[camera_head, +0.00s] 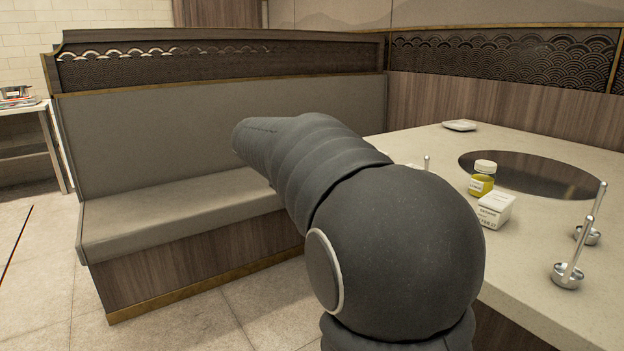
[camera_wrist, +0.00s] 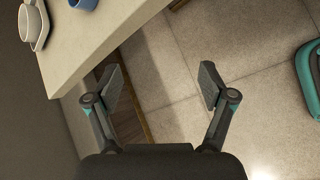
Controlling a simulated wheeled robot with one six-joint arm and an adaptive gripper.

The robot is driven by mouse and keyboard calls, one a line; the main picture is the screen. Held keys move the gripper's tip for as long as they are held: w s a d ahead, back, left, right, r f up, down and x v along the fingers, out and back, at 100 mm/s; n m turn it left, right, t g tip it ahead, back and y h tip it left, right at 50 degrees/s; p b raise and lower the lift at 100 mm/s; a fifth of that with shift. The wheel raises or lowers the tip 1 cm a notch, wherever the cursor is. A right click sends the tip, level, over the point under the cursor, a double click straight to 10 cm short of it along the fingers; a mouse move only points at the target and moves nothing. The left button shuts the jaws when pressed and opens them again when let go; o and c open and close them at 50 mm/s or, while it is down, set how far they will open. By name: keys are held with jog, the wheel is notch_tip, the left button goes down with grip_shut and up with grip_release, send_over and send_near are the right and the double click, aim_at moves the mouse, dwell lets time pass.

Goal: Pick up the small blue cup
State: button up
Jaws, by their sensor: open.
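A small blue cup (camera_wrist: 84,4) shows in the wrist view at the top left, on the pale table top (camera_wrist: 120,22). The frame's upper edge cuts it off. My gripper (camera_wrist: 161,84) is open and empty in the wrist view, with its two fingers wide apart. The fingers appear over the floor beside the table's edge, below and right of the cup and apart from it. In the head view I make out neither the blue cup nor my gripper; my dark arm covers the near left part of the table.
A pale cup (camera_wrist: 30,24) stands on a white tray (camera_wrist: 43,30) in the wrist view. On the table (camera_head: 530,270) stand a yellow bottle (camera_head: 481,182), a white box (camera_head: 495,208) and metal sauce wells (camera_head: 567,276). A grey bench (camera_head: 180,215) is behind. A teal-rimmed object (camera_wrist: 302,75) is right.

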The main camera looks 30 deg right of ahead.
jog(key=w+d+n+g+h, duration=0.2)
jog(key=w+d+n+h, duration=0.35)
jog(key=w+d, duration=0.7)
jog(key=shift+n+y, duration=0.25)
jog(key=shift+n, duration=0.1)
jog(key=x, duration=0.8)
jog(key=shift+w+f, duration=0.1)
jog(key=shift+w, duration=0.3)
jog(key=shift+r+x, duration=0.2)
jog(key=shift+x, duration=1.15)
jog(key=shift+r+x, duration=0.2)
jog(key=shift+x, duration=1.1)
jog(key=shift+w+d, duration=0.1)
jog(key=shift+d, duration=0.05)
jog(key=c, duration=1.2)
